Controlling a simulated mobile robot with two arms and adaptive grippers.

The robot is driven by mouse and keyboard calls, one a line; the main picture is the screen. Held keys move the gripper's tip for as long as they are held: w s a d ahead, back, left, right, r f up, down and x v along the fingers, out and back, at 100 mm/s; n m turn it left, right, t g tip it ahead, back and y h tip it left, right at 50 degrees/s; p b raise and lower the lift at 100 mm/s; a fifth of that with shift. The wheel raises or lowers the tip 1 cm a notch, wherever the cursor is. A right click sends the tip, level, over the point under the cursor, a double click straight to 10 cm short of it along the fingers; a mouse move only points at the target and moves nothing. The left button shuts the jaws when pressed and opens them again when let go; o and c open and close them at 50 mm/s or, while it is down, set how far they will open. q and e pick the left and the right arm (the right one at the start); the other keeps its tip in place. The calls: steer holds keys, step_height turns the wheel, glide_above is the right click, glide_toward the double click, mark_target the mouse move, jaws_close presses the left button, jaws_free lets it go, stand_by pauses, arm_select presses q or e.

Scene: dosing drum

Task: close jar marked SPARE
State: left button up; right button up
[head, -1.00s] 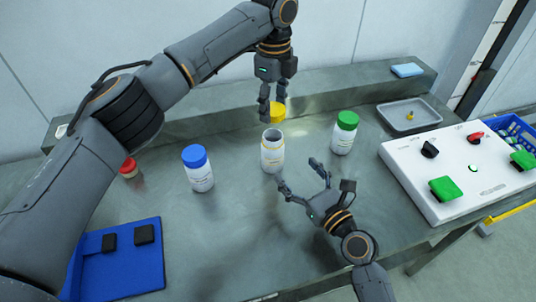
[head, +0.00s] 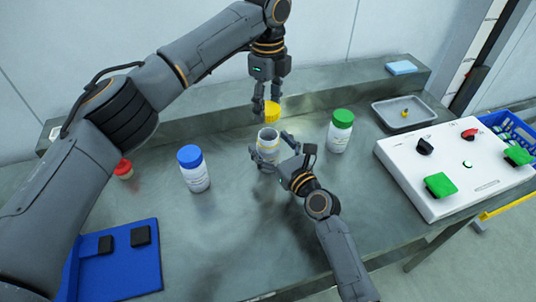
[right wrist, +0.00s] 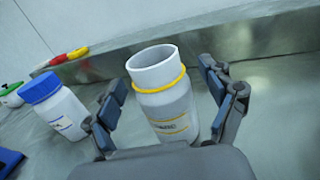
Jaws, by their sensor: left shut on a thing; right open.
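An open white jar (head: 267,143) with a yellow neck ring stands upright on the bench; its label is too small to read. In the right wrist view the same jar (right wrist: 165,95) stands between the two fingers. My right gripper (head: 272,152) is open around the jar, and no firm contact shows. My left gripper (head: 266,104) is shut on a yellow lid (head: 272,112), held above and slightly behind the jar's mouth. A blue-lidded jar (head: 194,168) stands to the left and a green-lidded jar (head: 340,131) to the right.
A red lid (head: 123,169) lies at the left. A blue tray (head: 125,275) with black blocks is at front left. A white control panel (head: 450,165) and a grey tray (head: 404,112) are at the right. The front middle of the bench is clear.

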steer(key=shift+w+a, duration=0.3)
steer(key=shift+w, duration=0.2)
jaws_close()
arm_select(q)
glide_above(268, 129)
steer(key=s, duration=0.2)
steer(key=shift+s+f, duration=0.1)
steer(key=shift+f, duration=2.35)
steer(key=shift+f, duration=0.85)
steer(key=shift+f, duration=0.6)
